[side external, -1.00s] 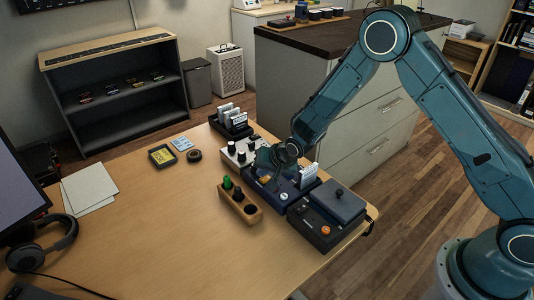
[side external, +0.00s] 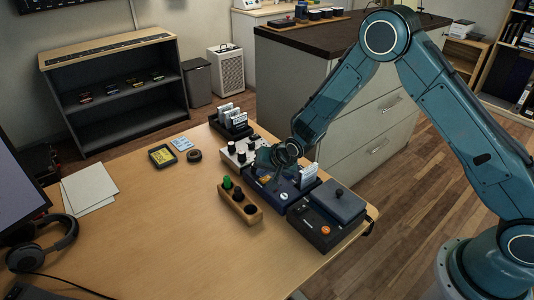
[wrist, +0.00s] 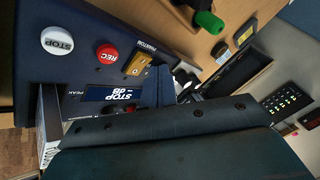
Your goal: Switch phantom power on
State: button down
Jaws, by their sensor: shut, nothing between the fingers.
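The blue recorder (side external: 291,201) sits on the desk, below my gripper (side external: 272,182). In the wrist view, its panel (wrist: 88,20) carries a gold PHANTOM switch (wrist: 137,64), a red REC button (wrist: 107,53) and a white STOP button (wrist: 57,40). A lit display (wrist: 110,93) reads STOP. I cannot tell which way the switch lever is set. My gripper is shut and empty, low over the switch end of the recorder. Whether it touches the switch is unclear. The dark gripper body covers the lower part of the wrist view.
A dark box with an orange button (side external: 325,230) stands close on the right. A wooden block (side external: 239,205) with green and black knobs is in front, and a white unit with black knobs (side external: 238,157) is behind.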

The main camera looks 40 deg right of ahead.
aim_at(263, 181)
jog(key=shift+f, duration=0.1)
dwell(0.3)
jog(key=shift+f, duration=0.35)
jog(key=shift+f, duration=0.3)
dwell(0.8)
jog(key=shift+r, duration=0.15)
jog(key=shift+r, duration=0.6)
jog(key=shift+r, duration=0.15)
jog(key=shift+r, duration=2.85)
